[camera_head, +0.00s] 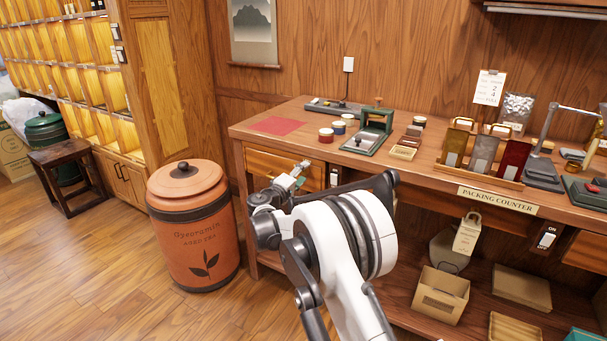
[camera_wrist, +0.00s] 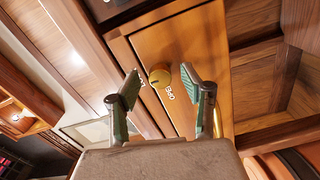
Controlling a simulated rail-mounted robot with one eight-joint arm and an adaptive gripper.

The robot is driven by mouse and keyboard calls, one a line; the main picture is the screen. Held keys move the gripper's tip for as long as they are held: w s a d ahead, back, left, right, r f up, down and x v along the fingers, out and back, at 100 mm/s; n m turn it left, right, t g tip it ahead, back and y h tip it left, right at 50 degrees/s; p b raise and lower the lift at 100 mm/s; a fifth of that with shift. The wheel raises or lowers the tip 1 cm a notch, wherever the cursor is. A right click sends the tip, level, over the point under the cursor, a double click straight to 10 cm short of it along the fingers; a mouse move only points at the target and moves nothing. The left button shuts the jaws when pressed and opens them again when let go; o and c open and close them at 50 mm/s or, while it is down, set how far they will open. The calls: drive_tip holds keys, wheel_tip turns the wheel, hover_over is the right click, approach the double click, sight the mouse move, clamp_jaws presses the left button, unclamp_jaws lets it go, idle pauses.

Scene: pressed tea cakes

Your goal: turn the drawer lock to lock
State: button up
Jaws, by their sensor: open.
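The drawer lock is a round brass knob (camera_wrist: 160,76) on the wooden drawer front (camera_wrist: 195,40). Small white markings (camera_wrist: 170,92) sit beside the knob; I cannot read them surely, nor tell which way the lock is turned. In the wrist view my gripper (camera_wrist: 161,85) is open, with one green-padded finger on each side of the knob in the picture. I see no clear contact. In the head view my gripper (camera_head: 300,168) is in front of the drawer (camera_head: 264,163) at the counter's left end, and the knob is hidden there.
The packing counter (camera_head: 232,130) carries a green press (camera_head: 369,134), small tins (camera_head: 326,136) and a red mat (camera_head: 276,125) above the drawer. An orange tea canister (camera_head: 195,230) stands on the floor to the left. A box (camera_head: 440,295) sits on the lower shelf.

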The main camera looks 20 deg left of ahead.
drive_tip(key=s+a, duration=0.2)
drive_tip(key=s, duration=0.9)
drive_tip(key=s+d+r+m+g+p, duration=0.1)
drive_tip(key=d+r+m+g, duration=0.1)
drive_tip(key=d+r, duration=0.6)
drive_tip(key=d+r+m+g+h+p, duration=0.1)
drive_tip(key=d+r+g+p, duration=0.15)
drive_tip(key=d, duration=0.85)
drive_tip(key=s+d+r+m+g, duration=0.1)
drive_tip(key=d+r+m, duration=0.1)
drive_tip(key=d+r, duration=0.65)
drive_tip(key=s+d+r+m+g+p, duration=0.3)
drive_tip(key=s+d, duration=0.8)
drive_tip(key=d, duration=0.5)
drive_tip(key=s+d+m+y+p, duration=0.1)
drive_tip(key=s+d, duration=0.2)
drive_tip(key=s, duration=0.6)
drive_tip(key=s+d+f+m+g+y+p, duration=0.1)
drive_tip(key=s+d, duration=0.3)
drive_tip(key=s, duration=0.5)
drive_tip(key=s+d+m+g+y+p, duration=0.1)
drive_tip(key=s+d+m+y+p, duration=0.1)
drive_tip(key=s, duration=0.7)
drive_tip(key=shift+s+d+f+m, duration=0.25)
drive_tip(key=shift+d+f+m, duration=0.15)
drive_tip(key=shift+d+m, duration=0.35)
